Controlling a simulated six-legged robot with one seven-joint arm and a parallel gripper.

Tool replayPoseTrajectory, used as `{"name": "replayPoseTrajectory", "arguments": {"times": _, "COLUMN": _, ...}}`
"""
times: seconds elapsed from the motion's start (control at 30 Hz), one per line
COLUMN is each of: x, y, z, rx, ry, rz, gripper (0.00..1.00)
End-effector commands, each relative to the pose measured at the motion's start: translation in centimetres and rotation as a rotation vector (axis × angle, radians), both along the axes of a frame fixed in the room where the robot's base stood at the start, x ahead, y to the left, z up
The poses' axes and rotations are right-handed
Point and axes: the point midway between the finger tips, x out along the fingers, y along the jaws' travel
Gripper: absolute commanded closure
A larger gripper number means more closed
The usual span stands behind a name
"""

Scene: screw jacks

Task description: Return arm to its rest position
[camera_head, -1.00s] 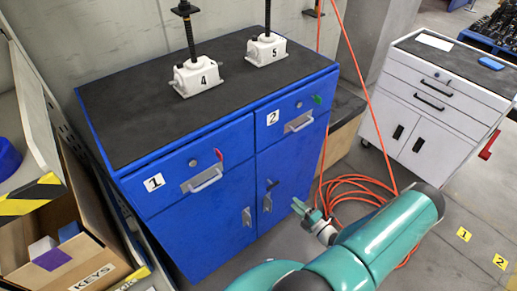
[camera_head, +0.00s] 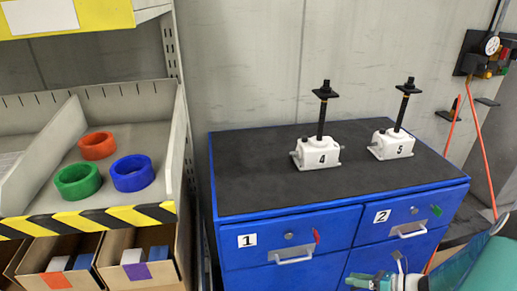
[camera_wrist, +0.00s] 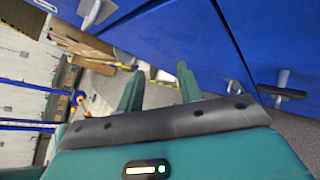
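My gripper (camera_wrist: 160,90) shows in the wrist view with its two green fingers apart and nothing between them. The blue cabinet's doors are behind and beside the fingers there. In the head view my gripper is partly visible at the bottom edge, in front of the blue cabinet (camera_head: 290,222). My teal arm (camera_head: 475,268) enters at the lower right. Screw jacks 4 (camera_head: 318,153) and 5 (camera_head: 392,144) stand upright on the cabinet's black top, apart from my gripper.
A shelf at left holds red (camera_head: 97,146), green (camera_head: 78,181) and blue (camera_head: 132,173) rings. Cardboard boxes (camera_head: 140,258) sit below its striped edge. Drawers 1 and 2 look shut. An orange hose (camera_head: 483,150) hangs at right, near a wall-mounted gauge (camera_head: 491,46).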

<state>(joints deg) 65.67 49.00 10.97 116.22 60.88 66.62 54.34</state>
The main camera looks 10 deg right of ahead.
Motion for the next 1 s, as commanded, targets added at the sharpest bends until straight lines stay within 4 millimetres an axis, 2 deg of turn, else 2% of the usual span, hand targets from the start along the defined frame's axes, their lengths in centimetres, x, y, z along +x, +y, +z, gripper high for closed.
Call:
{"name": "replayPoseTrajectory", "arguments": {"times": 0.03, "x": 0.4, "y": 1.1, "z": 1.6, "rx": -0.074, "ry": -0.025, "rz": 0.082, "gripper": 0.64}}
{"name": "replayPoseTrajectory", "arguments": {"times": 0.1, "x": 0.6, "y": 2.5, "z": 3.4, "rx": -0.170, "ry": -0.061, "rz": 0.192, "gripper": 0.64}}
{"name": "replayPoseTrajectory", "arguments": {"times": 0.47, "x": 0.2, "y": 9.6, "z": 12.3, "rx": -0.638, "ry": -0.297, "rz": 0.763, "gripper": 0.64}}
{"name": "replayPoseTrajectory", "arguments": {"times": 0.77, "x": -1.9, "y": 14.9, "z": 19.0, "rx": -0.994, "ry": -0.545, "rz": 1.224, "gripper": 0.64}}
{"name": "replayPoseTrajectory", "arguments": {"times": 1.0, "x": -4.4, "y": 18.3, "z": 24.0, "rx": -1.264, "ry": -0.769, "rz": 1.569, "gripper": 0.64}}
